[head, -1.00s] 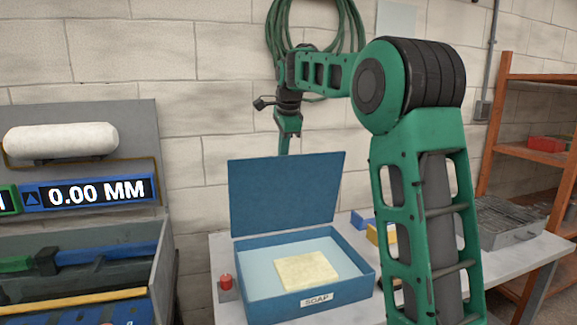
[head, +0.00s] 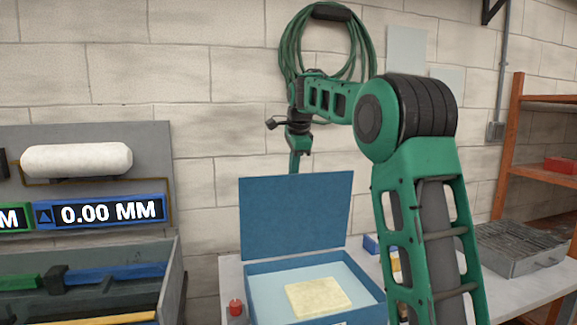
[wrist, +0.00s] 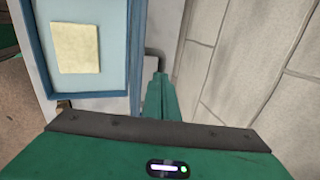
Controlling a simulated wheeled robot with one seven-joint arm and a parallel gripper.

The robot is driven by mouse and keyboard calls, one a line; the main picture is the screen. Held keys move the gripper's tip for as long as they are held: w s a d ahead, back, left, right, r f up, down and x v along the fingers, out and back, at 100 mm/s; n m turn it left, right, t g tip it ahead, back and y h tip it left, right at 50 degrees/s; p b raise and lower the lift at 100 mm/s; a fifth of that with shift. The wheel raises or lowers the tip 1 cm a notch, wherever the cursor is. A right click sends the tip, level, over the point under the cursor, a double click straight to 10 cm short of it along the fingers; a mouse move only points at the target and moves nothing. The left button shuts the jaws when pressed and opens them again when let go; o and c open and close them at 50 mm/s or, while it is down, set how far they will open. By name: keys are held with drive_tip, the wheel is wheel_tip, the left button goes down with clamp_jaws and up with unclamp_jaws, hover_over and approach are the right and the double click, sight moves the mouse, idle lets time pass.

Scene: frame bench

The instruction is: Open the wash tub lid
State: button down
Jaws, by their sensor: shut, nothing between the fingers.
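The blue wash tub (head: 362,300) stands on the bench with its lid (head: 296,214) raised upright at the back edge. Inside the tub is pale blue, and a pale yellow block (head: 318,297) lies in it. My gripper (head: 295,168) hangs just behind the raised lid, its tips close to the lid's top edge; I cannot tell if it touches. It is shut and empty. In the wrist view the shut fingers (wrist: 158,88) point down beside the tub (wrist: 134,60), and the yellow block (wrist: 76,48) shows inside it.
A red button (head: 235,308) is left of the tub. A blue box (head: 371,243) and a wire tray (head: 515,248) are to the right on the bench. A grey tool rack (head: 165,255) is at the left. A coiled green hose (head: 290,50) hangs on the block wall behind.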

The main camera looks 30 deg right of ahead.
wheel_tip(320, 180, up, 9)
drive_tip(key=w, duration=0.2)
drive_tip(key=shift+w, duration=0.15)
drive_tip(key=shift+d, duration=0.15)
drive_tip(key=s+d+f+n+g, duration=0.1)
drive_tip(key=s+f+n, duration=0.45)
drive_tip(key=s, duration=0.75)
drive_tip(key=s+d+f+n+g, duration=0.1)
drive_tip(key=s+d+f+n, duration=0.15)
drive_tip(key=s+f, duration=0.8)
drive_tip(key=s+a+f+n, duration=0.2)
drive_tip(key=s+f, duration=0.3)
drive_tip(key=s, duration=0.3)
drive_tip(key=s+a+f+n+g, duration=0.1)
drive_tip(key=s+a+f+n, duration=0.1)
drive_tip(key=s+f, duration=0.3)
drive_tip(key=s+a+f+n+g+y, duration=0.1)
drive_tip(key=s+f, duration=0.4)
drive_tip(key=s, duration=0.8)
drive_tip(key=shift+s+a+f+n, duration=0.2)
drive_tip(key=shift+a+f+n, duration=0.15)
drive_tip(key=shift+n, duration=0.35)
drive_tip(key=shift+r, duration=0.1)
